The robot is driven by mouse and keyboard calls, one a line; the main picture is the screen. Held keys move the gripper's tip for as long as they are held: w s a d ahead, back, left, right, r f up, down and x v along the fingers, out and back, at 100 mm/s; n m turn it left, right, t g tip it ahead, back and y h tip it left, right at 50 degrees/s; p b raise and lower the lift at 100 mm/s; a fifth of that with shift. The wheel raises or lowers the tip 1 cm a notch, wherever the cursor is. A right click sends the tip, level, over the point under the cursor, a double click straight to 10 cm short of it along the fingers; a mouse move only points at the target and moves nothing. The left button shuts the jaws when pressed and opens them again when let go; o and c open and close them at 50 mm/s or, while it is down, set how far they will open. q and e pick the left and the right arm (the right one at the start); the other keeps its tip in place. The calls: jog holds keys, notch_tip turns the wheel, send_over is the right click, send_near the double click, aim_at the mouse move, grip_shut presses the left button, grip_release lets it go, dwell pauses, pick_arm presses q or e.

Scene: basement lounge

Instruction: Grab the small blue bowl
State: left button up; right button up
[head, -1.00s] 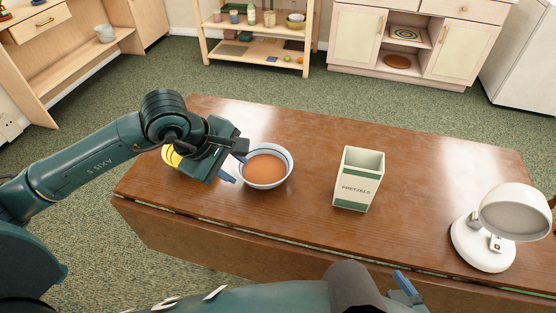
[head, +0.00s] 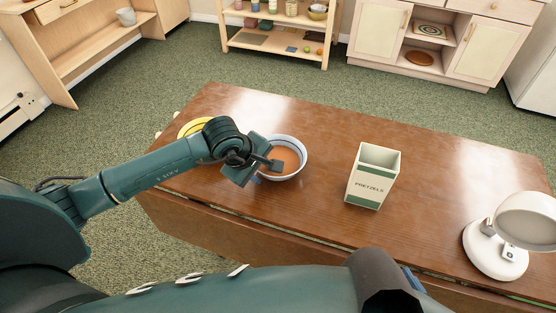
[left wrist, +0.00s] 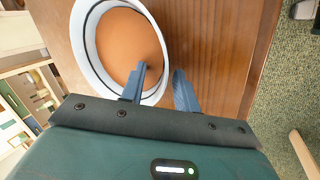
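The bowl (head: 303,153) is white with a blue band near its rim and is filled with something orange-brown. It stands upright on the brown wooden table (head: 330,222). It also shows in the left wrist view (left wrist: 78,42). My left gripper (head: 270,166) is at the bowl's near left side. In the left wrist view its blue fingers (left wrist: 159,88) are apart. One finger is over the bowl's inside and the other is outside, with the rim between them. I cannot see contact. Only a blue sliver of my right gripper (head: 412,280) shows at the bottom.
A pretzels box (head: 372,176) stands right of the bowl, and a white lamp (head: 497,248) is at the table's right end. A yellow round thing (head: 194,127) lies left of the bowl, partly behind my arm. The table between bowl and box is clear.

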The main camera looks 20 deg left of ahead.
pick_arm(q)
jog(key=shift+x, duration=0.8)
jog(key=shift+c, duration=0.2)
grip_shut()
